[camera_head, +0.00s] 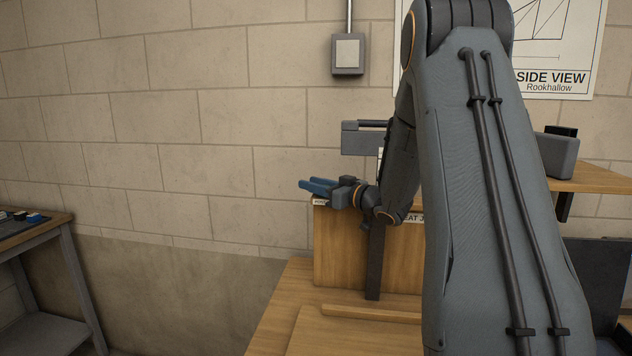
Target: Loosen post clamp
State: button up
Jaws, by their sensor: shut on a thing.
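My gripper (316,187) is left of the middle, with its blue fingers pointing left. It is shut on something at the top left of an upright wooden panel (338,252). The held part is hidden or too small to make out. A small label (320,202), only partly readable, sits just below the fingers. A dark upright post (375,262) stands in front of the panel, below my wrist. I cannot make out the post clamp for certain; my gripper and arm cover much of this area.
My arm hides the middle right. A partly covered label (412,218) is on the panel. A wooden bench (275,310) lies below, with a wooden shelf (598,180) at right. A grey side table (45,235) stands far left. A grey box (348,54) hangs on the block wall.

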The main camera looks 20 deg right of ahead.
jog(key=shift+s+a+n+g+y, duration=0.1)
jog(key=shift+n+g+y, duration=0.2)
jog(key=shift+n+y, duration=0.3)
jog(key=shift+r, duration=0.1)
jog(key=o, duration=1)
jog(key=shift+o, duration=0.2)
